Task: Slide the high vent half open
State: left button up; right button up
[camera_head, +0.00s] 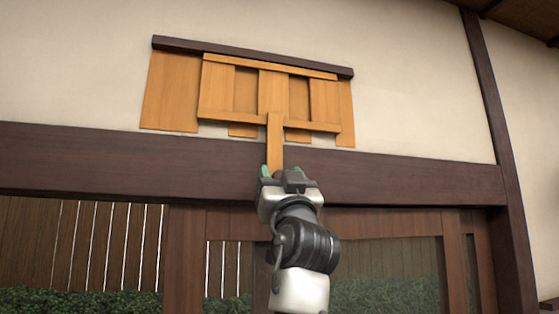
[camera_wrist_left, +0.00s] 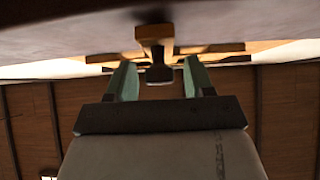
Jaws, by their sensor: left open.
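The high vent (camera_head: 214,90) is an orange wooden slatted panel on the wall, below a dark top rail. Wood of the slats behind shows in the gaps between its front slats. A wooden handle (camera_head: 274,145) hangs from the panel's lower middle. My left gripper (camera_head: 281,172) is at the handle's lower end and hides its tip in the head view. In the left wrist view, its green fingers (camera_wrist_left: 158,68) stand apart, one on each side of the handle (camera_wrist_left: 154,36). I cannot tell whether either finger touches it. My right gripper is not in view.
A dark horizontal beam (camera_head: 90,160) crosses the wall below the vent, behind my left arm. Sliding doors and a window (camera_head: 385,260) with a hedge are below it. A dark post (camera_head: 490,110) stands at the right. Plain wall surrounds the vent.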

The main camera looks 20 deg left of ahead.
pick_arm(q)
jog(key=shift+w+a+r, duration=0.15)
jog(key=shift+w+r, duration=0.05)
jog(key=shift+r, duration=0.05)
grip_shut()
jog(key=s+a, duration=0.1)
jog(key=a+b, duration=0.1)
jog(key=shift+s+a, duration=0.35)
jog(key=shift+s, duration=0.05)
grip_release()
jog(key=shift+w+d, duration=0.1)
jog(key=shift+d, duration=0.1)
